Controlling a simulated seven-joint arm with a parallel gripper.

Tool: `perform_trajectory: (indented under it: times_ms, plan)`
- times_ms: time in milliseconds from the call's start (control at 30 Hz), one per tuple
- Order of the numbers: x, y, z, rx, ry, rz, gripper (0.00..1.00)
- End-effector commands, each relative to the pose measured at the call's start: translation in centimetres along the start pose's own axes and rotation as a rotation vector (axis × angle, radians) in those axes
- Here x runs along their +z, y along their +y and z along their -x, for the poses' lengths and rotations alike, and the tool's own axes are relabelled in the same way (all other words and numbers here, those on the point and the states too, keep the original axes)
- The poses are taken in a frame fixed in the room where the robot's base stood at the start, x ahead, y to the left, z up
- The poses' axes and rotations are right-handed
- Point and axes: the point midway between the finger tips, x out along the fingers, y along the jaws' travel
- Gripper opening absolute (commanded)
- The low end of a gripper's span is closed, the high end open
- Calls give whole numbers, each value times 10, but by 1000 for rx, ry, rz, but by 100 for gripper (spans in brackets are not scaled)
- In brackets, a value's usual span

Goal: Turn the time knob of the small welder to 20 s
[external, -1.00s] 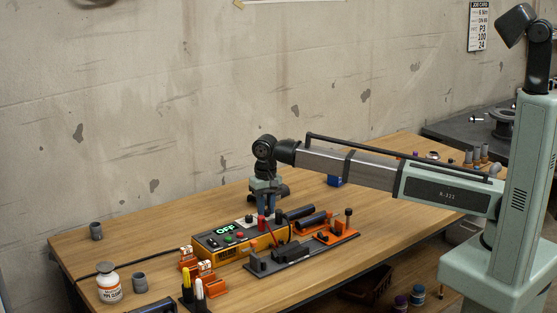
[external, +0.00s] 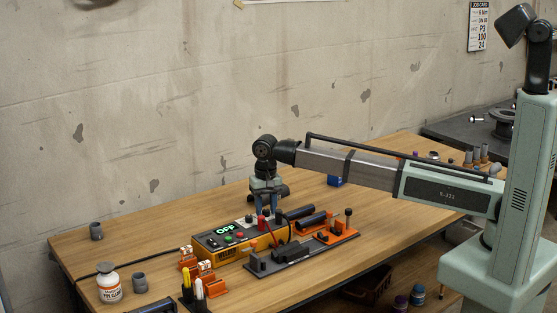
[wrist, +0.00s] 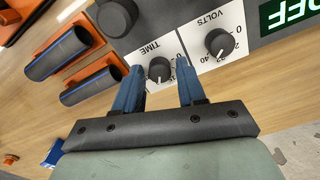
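The small welder (external: 262,241) is a yellow box with a grey top on the bench, its green display (external: 225,229) reading OFF. In the wrist view its time knob (wrist: 159,69) is a round black knob with a white pointer, on a white label marked TIME. The black volts knob (wrist: 219,42) sits beside it. My gripper (external: 266,208) points down over the welder's far end. In the wrist view my gripper (wrist: 159,66) is open, its blue fingers on either side of the time knob with a visible gap each side. The exact time setting is unreadable.
A grey and orange clamp fixture (external: 305,252) stands right in front of the welder, with dark pipes (external: 312,219) beside it. Orange holders (external: 206,280) and marker pens (external: 187,287) stand to the left.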

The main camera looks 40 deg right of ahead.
Motion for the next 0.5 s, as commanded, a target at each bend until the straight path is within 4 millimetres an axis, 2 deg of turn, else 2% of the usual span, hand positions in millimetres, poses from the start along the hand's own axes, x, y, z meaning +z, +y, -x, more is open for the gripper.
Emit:
perform_trajectory:
  times_ms: [33, 100, 367, 500]
  plan:
    - [0, 0, 0, 0, 0, 0, 45]
    - [0, 0, 0, 0, 0, 0, 52]
    - [0, 0, 1, 0, 0, 1, 52]
    - [0, 0, 9, -1, 0, 1, 52]
